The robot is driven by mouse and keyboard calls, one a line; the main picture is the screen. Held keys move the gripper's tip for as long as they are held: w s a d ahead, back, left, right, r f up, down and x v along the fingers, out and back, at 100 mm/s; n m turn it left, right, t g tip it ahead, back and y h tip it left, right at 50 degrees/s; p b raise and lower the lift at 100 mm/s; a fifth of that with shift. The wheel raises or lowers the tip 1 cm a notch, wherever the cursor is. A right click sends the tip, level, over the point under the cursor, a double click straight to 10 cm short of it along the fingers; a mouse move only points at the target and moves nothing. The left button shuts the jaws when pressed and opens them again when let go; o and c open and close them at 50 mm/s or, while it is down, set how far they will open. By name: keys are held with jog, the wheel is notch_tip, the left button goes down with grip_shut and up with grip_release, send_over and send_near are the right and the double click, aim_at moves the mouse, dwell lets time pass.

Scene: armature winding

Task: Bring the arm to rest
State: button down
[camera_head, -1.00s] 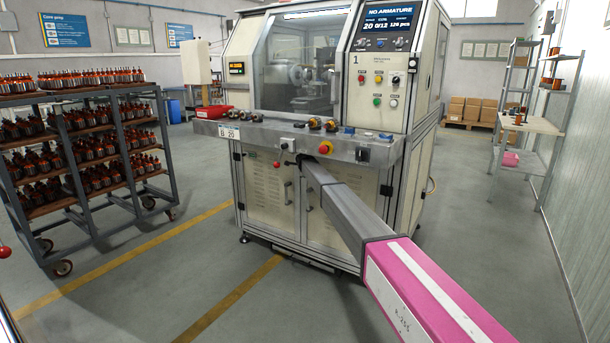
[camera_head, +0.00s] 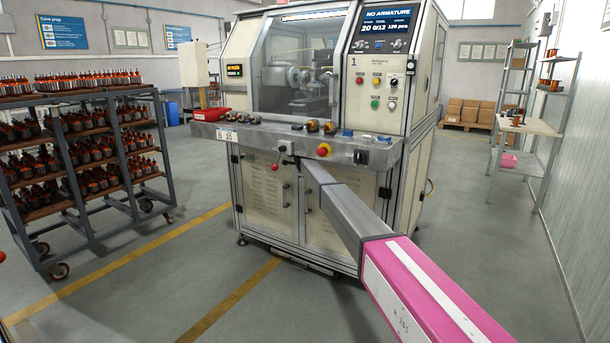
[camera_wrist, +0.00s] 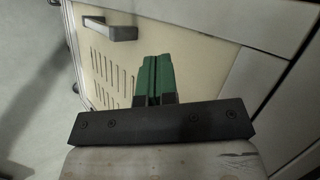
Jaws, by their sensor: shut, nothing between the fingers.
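My arm reaches from the lower right of the head view toward the front of the winding machine (camera_head: 270,205). Its pink-and-white link and grey link show clearly, but its far end is mostly hidden, and I cannot make out the fingers there. In the wrist view my gripper (camera_wrist: 153,78) has its green fingers pressed together with nothing between them. Behind them is a cream vented cabinet panel (camera_wrist: 110,60) with a dark handle (camera_wrist: 109,32). The fingers appear apart from the panel, though the gap is hard to judge.
The machine's grey front ledge (camera_head: 300,142) holds a red bin (camera_head: 211,114) and several small parts. A red knob (camera_head: 274,167) sticks out below it. A rack (camera_head: 84,225) of armatures stands left, shelving (camera_head: 520,130) right. The floor (camera_head: 470,235) right of the machine is clear.

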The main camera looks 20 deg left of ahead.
jog(key=s+d, duration=0.2)
jog(key=s, duration=0.8)
jog(key=s+d+f+n+g+h, duration=0.1)
jog(key=s+d+f+n+g, duration=0.15)
jog(key=s+d+f, duration=0.75)
jog(key=s+d+r+n+g+h, duration=0.1)
jog(key=s+d+n, duration=0.3)
jog(key=d, duration=1.1)
jog(key=s+d+f+n+g, duration=0.1)
jog(key=s+d+f, duration=0.4)
jog(key=s+d, duration=0.6)
jog(key=s+d+f+n+g, duration=0.2)
jog(key=s+d+n, duration=0.2)
jog(key=s+d, duration=0.7)
jog(key=s+d+f+n+g, duration=0.2)
jog(key=s+d+n, duration=0.2)
jog(key=s+d, duration=0.7)
jog(key=s, duration=0.6)
jog(key=shift+s+g, duration=0.3)
jog(key=shift+g, duration=0.05)
